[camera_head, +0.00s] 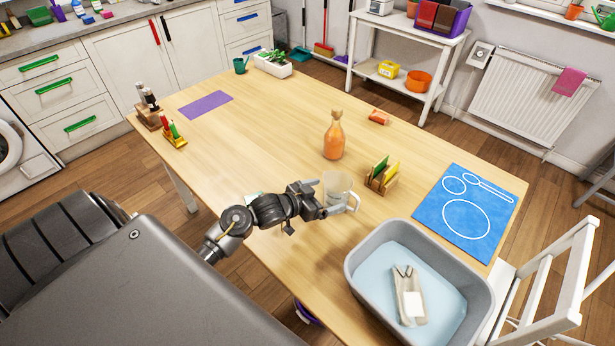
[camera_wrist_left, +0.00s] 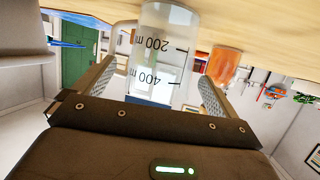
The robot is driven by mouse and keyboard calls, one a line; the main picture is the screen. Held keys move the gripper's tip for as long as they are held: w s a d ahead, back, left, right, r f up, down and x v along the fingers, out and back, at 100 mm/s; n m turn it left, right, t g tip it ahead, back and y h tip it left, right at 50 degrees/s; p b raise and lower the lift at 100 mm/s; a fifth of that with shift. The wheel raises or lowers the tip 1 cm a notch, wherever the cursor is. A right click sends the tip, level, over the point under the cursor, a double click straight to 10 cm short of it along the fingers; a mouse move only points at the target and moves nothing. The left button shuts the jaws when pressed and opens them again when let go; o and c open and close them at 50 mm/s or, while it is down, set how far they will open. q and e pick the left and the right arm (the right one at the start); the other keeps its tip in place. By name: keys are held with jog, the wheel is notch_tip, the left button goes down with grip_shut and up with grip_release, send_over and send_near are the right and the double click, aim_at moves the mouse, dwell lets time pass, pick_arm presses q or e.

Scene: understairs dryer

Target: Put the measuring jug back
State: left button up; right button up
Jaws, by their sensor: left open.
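The clear measuring jug (camera_head: 338,186) stands upright on the wooden table, with its handle towards the lower right in the head view. My left gripper (camera_head: 323,200) is at the jug's near left side. In the left wrist view the jug (camera_wrist_left: 168,55), with 200 and 400 marks, is between the two fingers of my left gripper (camera_wrist_left: 152,90). The fingers are open, with gaps visible beside the jug. My right gripper is not in view.
A grey basin (camera_head: 362,270) with water stands right of the jug. An orange bottle (camera_head: 334,140) and a wooden rack (camera_head: 381,180) are behind it. A blue mat (camera_head: 437,207) with white outlines lies at the right, a purple mat (camera_head: 206,105) at the far left. The table's left-middle is clear.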

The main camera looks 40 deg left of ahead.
pick_arm(q)
jog(key=v, duration=0.8)
jog(key=shift+s, duration=0.25)
jog(key=shift+a, duration=0.1)
